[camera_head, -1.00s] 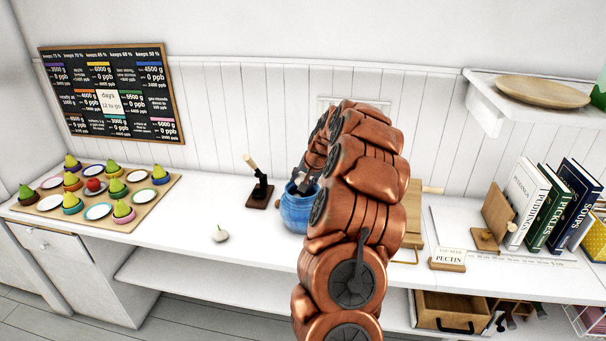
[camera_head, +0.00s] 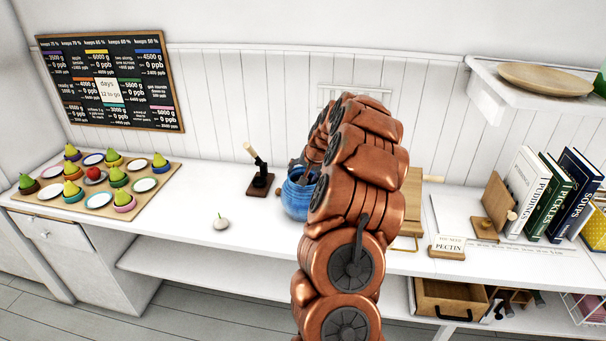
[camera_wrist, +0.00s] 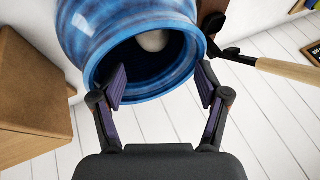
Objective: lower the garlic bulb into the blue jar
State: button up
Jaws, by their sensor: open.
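The blue jar (camera_head: 297,199) stands on the white counter, partly behind my arm. In the wrist view the jar (camera_wrist: 85,30) fills the upper middle, its mouth towards my gripper. A pale rounded thing (camera_wrist: 152,41), probably a garlic bulb, lies inside the jar, partly hidden by shadow and the rim. My gripper (camera_wrist: 161,84) is open at the jar's mouth, with nothing between its fingers. One finger overlaps the opening and the other is by the rim; I cannot tell whether either touches. Another white garlic bulb (camera_head: 221,222) lies on the counter left of the jar.
A dark stand with a wooden handle (camera_head: 258,172) is close left of the jar. Wooden boards (camera_head: 411,203) stand right of it, behind my arm. The counter around the loose bulb is clear.

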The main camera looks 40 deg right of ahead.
dwell(0.6)
notch_tip(320, 180, up, 7)
dwell(0.5)
dwell(0.3)
jog(key=s+a+r+n+g+y, duration=0.1)
jog(key=s+a+r+n, duration=0.1)
jog(key=a, duration=0.7)
jog(key=s+a+r+n+y, duration=0.1)
jog(key=a+n, duration=0.1)
jog(key=a, duration=0.7)
jog(key=s+a+r+n+g+y, duration=0.1)
jog(key=s+a+r+n, duration=0.1)
jog(key=a, duration=0.7)
jog(key=s+a+n+g, duration=0.3)
jog(key=s+a, duration=0.9)
jog(key=a, duration=0.1)
jog(key=s+a+f+n+g, duration=0.1)
jog(key=s+a, duration=0.1)
jog(key=s, duration=0.9)
jog(key=s+a+f+n+g+h, duration=0.1)
jog(key=s+a+f+n+g, duration=0.1)
jog(key=s, duration=0.8)
jog(key=shift+s+h, duration=0.3)
jog(key=shift+s, duration=0.05)
